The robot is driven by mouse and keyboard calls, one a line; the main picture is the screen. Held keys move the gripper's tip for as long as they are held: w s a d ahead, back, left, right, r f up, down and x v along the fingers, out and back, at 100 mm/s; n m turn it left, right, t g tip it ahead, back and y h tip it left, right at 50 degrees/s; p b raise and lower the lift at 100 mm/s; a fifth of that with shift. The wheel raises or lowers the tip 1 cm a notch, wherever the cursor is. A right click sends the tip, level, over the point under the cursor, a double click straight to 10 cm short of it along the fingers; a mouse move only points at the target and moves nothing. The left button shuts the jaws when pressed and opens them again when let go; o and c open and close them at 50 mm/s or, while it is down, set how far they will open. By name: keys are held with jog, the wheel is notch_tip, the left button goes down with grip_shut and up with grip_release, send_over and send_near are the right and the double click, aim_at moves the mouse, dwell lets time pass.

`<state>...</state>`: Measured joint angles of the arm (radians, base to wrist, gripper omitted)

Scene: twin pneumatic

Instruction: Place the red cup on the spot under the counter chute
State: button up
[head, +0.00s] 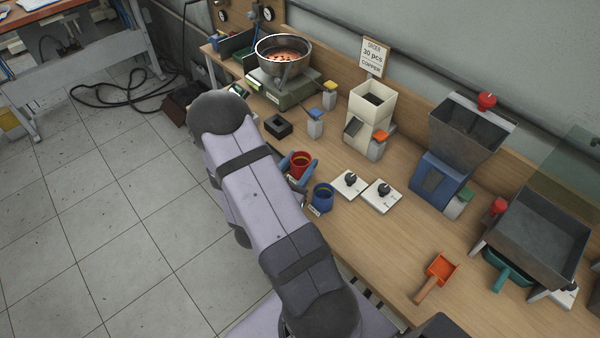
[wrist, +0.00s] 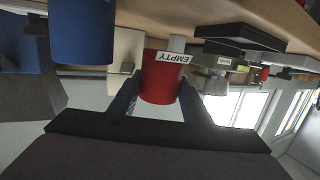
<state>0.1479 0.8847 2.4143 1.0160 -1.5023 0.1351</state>
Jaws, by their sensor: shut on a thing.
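The red cup (head: 301,159) is upright near the front edge of the bench in the head view. My gripper (head: 298,167) is shut on it, one finger on each side. In the wrist view the picture is upside down, and the red cup (wrist: 161,82) with its "EMPTY" label sits between the fingers. I cannot tell whether its base touches the bench. A white hopper machine (head: 373,101) with a grey chute stands behind and to the right of the cup. I cannot clearly make out the spot under a chute.
A blue cup (head: 322,198) stands close to the right of the red cup. Two white switch plates (head: 382,197) lie further right. A black square holder (head: 278,125) and a bowl feeder (head: 284,57) are to the left and behind. An orange scoop (head: 437,277) lies at front right.

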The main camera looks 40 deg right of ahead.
aim_at(295, 181)
jog(key=shift+f, duration=0.2)
jog(key=shift+f+p, duration=0.35)
jog(key=shift+f, duration=1.5)
jog(key=shift+f, duration=0.1)
jog(key=shift+f, duration=0.15)
jog(key=o, duration=1.1)
jog(key=shift+s+a+b, duration=0.15)
jog(key=shift+a+b, duration=0.25)
jog(key=shift+a, duration=0.15)
jog(key=shift+o, duration=0.3)
jog(key=shift+r+b+v, duration=0.2)
jog(key=shift+b+v, duration=0.45)
jog(key=shift+v, duration=0.95)
jog(key=shift+r+b+v, duration=0.2)
jog(key=shift+b+v, duration=0.4)
jog(key=shift+v, duration=0.95)
